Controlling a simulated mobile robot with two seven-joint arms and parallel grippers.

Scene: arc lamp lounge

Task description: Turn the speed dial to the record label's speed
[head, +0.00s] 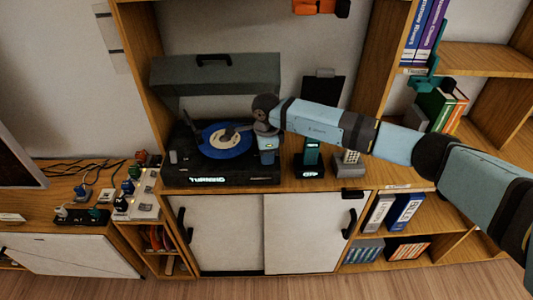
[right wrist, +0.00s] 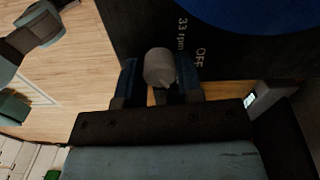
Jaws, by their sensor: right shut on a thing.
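The turntable (head: 225,177) is a black unit on the wooden cabinet, with its grey lid (head: 215,75) raised behind it. A blue record (head: 213,149) with a pale label (head: 231,139) lies on it; the label's print is too small to read. My right gripper (head: 268,152) is at the turntable's right side. In the right wrist view, my right gripper (right wrist: 158,88) is shut on the grey speed dial (right wrist: 160,66), a finger on each side. "33 rpm" and "OFF" are printed beside the dial; its pointer setting cannot be told. My left gripper is not in view.
A dark phone-like device (head: 310,160) and a grey handset (head: 348,163) stand right of the turntable. Cables and plugs (head: 128,187) crowd the left. Shelves with binders (head: 403,212) and books (head: 437,105) stand on the right. My arm crosses above the devices.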

